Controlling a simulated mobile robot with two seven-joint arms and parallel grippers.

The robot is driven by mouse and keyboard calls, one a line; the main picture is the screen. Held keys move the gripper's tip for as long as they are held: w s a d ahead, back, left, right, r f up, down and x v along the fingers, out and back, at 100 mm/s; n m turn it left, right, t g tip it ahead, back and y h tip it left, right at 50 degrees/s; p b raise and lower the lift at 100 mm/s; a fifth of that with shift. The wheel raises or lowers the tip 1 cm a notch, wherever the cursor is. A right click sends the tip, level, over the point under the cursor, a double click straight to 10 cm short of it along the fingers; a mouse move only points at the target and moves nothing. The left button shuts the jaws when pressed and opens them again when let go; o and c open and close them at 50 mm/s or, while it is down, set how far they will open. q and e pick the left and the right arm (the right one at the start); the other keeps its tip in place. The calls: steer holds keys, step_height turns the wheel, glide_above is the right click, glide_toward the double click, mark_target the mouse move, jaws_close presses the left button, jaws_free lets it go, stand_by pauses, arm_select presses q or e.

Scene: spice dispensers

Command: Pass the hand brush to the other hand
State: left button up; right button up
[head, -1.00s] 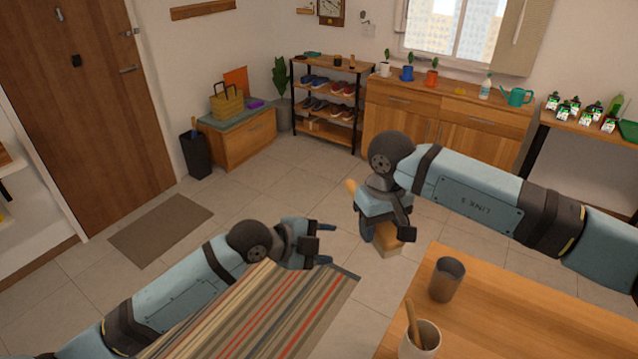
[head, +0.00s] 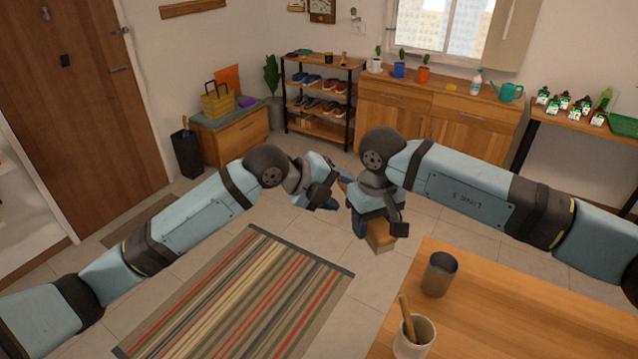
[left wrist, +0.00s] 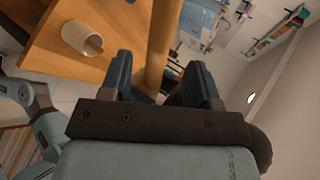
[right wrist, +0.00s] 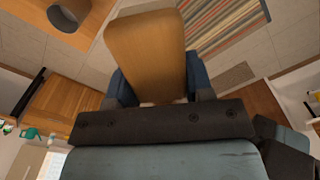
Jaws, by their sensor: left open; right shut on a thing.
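The hand brush has a wooden block (head: 380,238) and a wooden handle (head: 346,180). My right gripper (head: 378,224) is shut on it in mid-air, left of the table; the block sticks out below the fingers. My left gripper (head: 328,194) is open beside the handle end. In the left wrist view the handle (left wrist: 158,45) runs between the two spread fingers; I cannot tell whether they touch it.
The wooden table (head: 500,310) at lower right carries a dark cup (head: 440,274) and a white mug (head: 413,340) with a wooden stick in it. A striped rug (head: 240,295) lies on the floor below my left arm. A shoe rack (head: 318,98) and a cabinet (head: 430,110) stand behind.

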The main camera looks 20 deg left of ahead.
arm_select(q)
steer(key=shift+x, duration=2.7)
steer(key=c, duration=1)
jaws_close()
arm_select(e)
steer(key=o, duration=1)
